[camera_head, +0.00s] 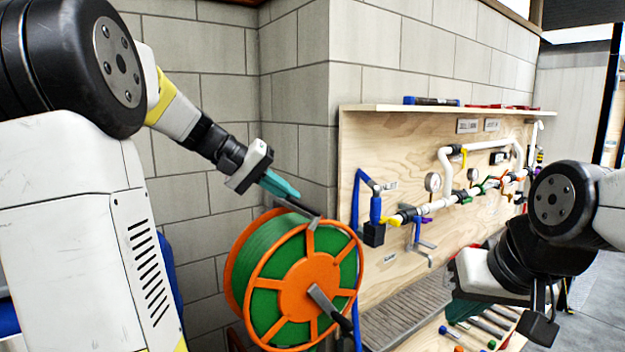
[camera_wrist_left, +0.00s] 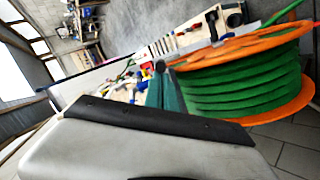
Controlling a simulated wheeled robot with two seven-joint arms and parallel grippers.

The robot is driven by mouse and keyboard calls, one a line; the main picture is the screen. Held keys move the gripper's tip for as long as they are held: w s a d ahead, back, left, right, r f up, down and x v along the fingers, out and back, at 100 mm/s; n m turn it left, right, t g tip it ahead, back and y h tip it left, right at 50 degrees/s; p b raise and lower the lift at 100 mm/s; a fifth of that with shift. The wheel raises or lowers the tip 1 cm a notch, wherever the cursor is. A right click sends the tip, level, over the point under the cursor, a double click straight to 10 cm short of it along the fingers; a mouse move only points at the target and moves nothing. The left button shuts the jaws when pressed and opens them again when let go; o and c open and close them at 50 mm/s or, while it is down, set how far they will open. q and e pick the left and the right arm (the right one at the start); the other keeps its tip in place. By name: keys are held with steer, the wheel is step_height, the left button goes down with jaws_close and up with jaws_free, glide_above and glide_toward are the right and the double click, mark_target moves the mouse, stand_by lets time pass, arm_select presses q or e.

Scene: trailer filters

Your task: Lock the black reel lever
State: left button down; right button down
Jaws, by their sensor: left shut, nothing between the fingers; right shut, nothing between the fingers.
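The hose reel (camera_head: 295,275), green hose between orange flanges, stands beside the wall board; it also shows in the left wrist view (camera_wrist_left: 245,85). A crank arm with a black grip (camera_head: 343,322) is fixed at the hub on its front face and slants down to the right. A small grey lever (camera_head: 314,223) sits at the reel's top rim. My left gripper (camera_head: 292,191) is shut and empty just above the reel's top; its teal fingers (camera_wrist_left: 166,92) are together. I cannot tell whether it touches the small lever.
A wooden board (camera_head: 400,180) carries white pipes, gauges and coloured valves. A grey ribbed tray (camera_head: 405,312) and several hand tools (camera_head: 490,322) lie below it. A block wall (camera_head: 215,150) stands close behind the reel and my left arm.

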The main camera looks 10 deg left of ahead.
arm_select(q)
steer(key=shift+s+a+f, duration=0.25)
steer(key=shift+s+f, duration=0.05)
steer(key=shift+f, duration=0.35)
steer(key=shift+s+a+f, duration=0.25)
steer(key=shift+f, duration=0.35)
steer(key=shift+w+d+r, duration=0.3)
steer(key=shift+w+d, duration=0.25)
steer(key=v, duration=0.7)
steer(key=shift+s+a, duration=0.2)
steer(key=shift+a, duration=0.15)
